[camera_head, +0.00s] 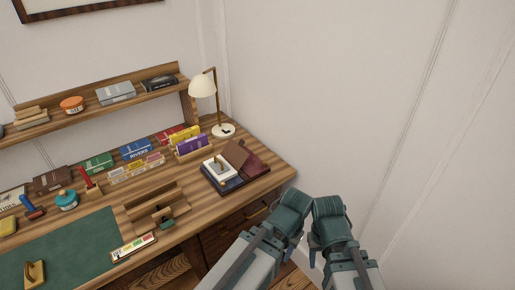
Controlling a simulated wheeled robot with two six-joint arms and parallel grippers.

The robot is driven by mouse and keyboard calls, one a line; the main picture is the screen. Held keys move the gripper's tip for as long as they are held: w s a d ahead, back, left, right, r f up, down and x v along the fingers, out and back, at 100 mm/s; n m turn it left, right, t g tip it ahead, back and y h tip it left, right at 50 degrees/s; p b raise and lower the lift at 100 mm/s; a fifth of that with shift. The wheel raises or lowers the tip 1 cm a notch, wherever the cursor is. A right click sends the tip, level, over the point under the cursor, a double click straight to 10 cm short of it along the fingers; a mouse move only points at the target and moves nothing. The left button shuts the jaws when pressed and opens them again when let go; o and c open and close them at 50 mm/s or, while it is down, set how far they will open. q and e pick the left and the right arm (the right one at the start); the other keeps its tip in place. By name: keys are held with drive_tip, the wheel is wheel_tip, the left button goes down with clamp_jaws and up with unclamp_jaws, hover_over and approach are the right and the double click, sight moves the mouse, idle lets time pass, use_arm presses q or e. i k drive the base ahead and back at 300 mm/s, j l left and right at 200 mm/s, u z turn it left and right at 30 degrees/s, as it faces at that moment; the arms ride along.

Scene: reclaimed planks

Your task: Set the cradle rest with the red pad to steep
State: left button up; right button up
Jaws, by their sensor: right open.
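A dark red padded piece (256,167), which looks like the cradle rest's red pad, lies at the right end of the desk. A brown panel (236,153) stands tilted next to it; its exact setting is too small to tell. A white book-like block (218,167) lies just left of it on a dark base. My right arm is at the lower right, off the desk's right corner. My right gripper (314,243) is small and partly hidden by my arm; it is open, empty and apart from the cradle. My left gripper is not in view.
A cream lamp (203,87) stands behind the cradle. A row of coloured boxes (136,150) runs along the desk's back. A wooden stand (150,203) and a green mat (75,250) lie to the left. The white wall (400,100) is at the right.

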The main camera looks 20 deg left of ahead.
sight(253, 166)
drive_tip(key=i+j, duration=0.1)
drive_tip(key=i, duration=0.4)
drive_tip(key=i+j, duration=0.15)
drive_tip(key=i, duration=0.35)
